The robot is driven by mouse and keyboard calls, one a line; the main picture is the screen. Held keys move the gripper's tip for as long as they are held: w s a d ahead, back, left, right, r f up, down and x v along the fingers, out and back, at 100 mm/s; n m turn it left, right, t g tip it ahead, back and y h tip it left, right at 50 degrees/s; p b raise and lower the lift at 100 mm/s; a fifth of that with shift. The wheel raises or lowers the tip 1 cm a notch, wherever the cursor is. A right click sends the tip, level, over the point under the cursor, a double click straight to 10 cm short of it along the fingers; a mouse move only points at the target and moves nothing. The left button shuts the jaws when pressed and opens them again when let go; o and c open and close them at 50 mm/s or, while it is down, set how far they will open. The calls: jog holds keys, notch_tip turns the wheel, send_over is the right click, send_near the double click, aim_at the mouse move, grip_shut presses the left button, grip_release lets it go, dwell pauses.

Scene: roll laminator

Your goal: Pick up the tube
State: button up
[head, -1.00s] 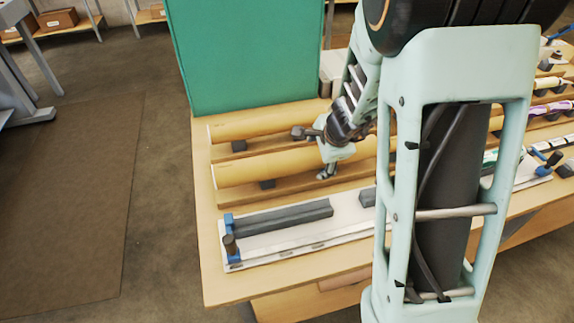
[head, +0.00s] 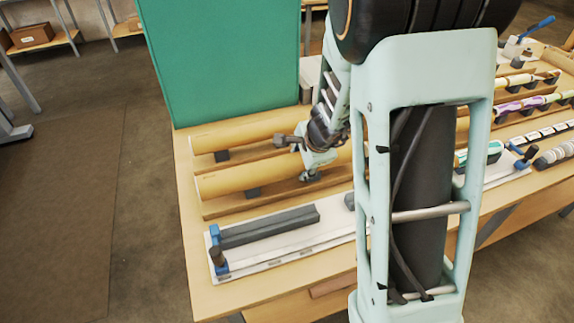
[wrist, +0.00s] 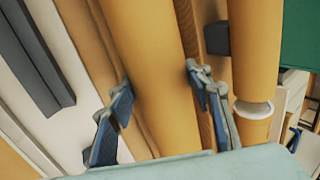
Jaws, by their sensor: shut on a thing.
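Two long tan cardboard tubes lie parallel on the bench. The front tube (head: 225,181) rests along dark support blocks, and my gripper (head: 311,174) is on it right of its visible left end. In the wrist view my gripper (wrist: 160,88) has one blue-grey finger on each side of this tube (wrist: 150,50), shut around it. The tube's right part is hidden behind my arm in the head view. The rear tube (head: 235,135) lies behind it, apart from my fingers, and shows at the right in the wrist view (wrist: 255,50).
A tall green panel (head: 220,60) stands behind the tubes. In front lies a white board with a dark grey bar (head: 270,228) and a blue clamp (head: 215,236). More rolls (head: 515,105) lie at the right. The floor left of the bench is clear.

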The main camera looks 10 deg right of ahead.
aim_at(299, 154)
jog(key=shift+r+p, duration=0.3)
jog(key=shift+r, duration=0.2)
notch_tip(299, 154, up, 3)
jog(key=shift+a+p, duration=0.1)
jog(key=shift+p, duration=1)
jog(key=s+a+r+p, duration=0.1)
jog(key=r, duration=0.1)
jog(key=s+a+r+p, duration=0.1)
jog(key=a+r+p, duration=0.1)
jog(key=shift+s, duration=0.15)
jog(key=shift+s+a+b, duration=0.1)
jog(key=shift+a+b, duration=0.05)
jog(key=shift+b, duration=0.25)
jog(key=shift+s+a+r, duration=0.2)
jog(key=shift+a+r, duration=0.05)
jog(key=shift+r, duration=0.2)
jog(key=s+a+r, duration=0.4)
jog(key=s+a, duration=0.1)
jog(key=a, duration=0.2)
jog(key=shift+s+b, duration=0.3)
jog(key=shift+b, duration=0.1)
